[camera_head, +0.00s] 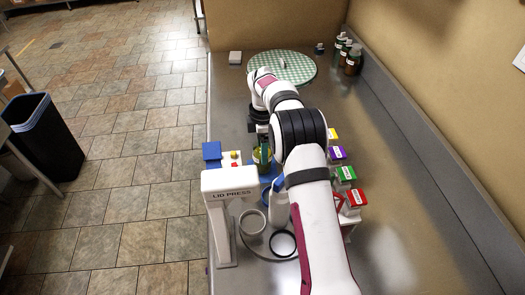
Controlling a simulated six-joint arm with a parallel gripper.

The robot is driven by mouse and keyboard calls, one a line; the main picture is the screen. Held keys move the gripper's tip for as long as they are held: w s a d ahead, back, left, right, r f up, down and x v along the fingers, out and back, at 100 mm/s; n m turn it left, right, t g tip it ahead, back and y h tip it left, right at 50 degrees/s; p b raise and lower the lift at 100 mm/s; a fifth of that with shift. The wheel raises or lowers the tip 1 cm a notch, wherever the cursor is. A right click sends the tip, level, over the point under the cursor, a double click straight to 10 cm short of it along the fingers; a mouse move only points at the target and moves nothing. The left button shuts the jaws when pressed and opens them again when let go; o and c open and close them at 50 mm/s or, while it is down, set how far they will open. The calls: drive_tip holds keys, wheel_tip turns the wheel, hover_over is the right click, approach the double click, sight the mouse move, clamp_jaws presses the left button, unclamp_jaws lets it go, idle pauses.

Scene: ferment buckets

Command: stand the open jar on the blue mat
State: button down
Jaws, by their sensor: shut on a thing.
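My gripper (263,148) points down in the middle of the counter, partly hidden by my arm.
A white lid press (228,183) stands at the front left, with a pale round container (252,223) and a black ring (283,243) beside it. Colored boxes (345,174) line the right. A checked round cloth (297,67) and dark bottles (353,60) are at the back.

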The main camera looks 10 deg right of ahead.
drive_tip(key=shift+f, duration=0.35)
unclamp_jaws()
drive_tip(key=shift+f, duration=0.15)
wheel_tip(320, 180, up, 12)
drive_tip(key=r, duration=0.1)
drive_tip(key=s+r+m, duration=0.7)
drive_tip(key=s, duration=0.3)
drive_tip(key=s+a+f+m+y, duration=0.1)
drive_tip(key=s+f+m, duration=0.1)
drive_tip(key=s+m, duration=0.6)
drive_tip(key=s+f+m, duration=0.3)
drive_tip(key=s+m, duration=0.5)
drive_tip(key=s, duration=1.4)
drive_tip(key=shift+s+a+m+y, duration=0.3)
drive_tip(key=shift+s+a+y, duration=0.05)
drive_tip(key=shift+a+y, duration=0.05)
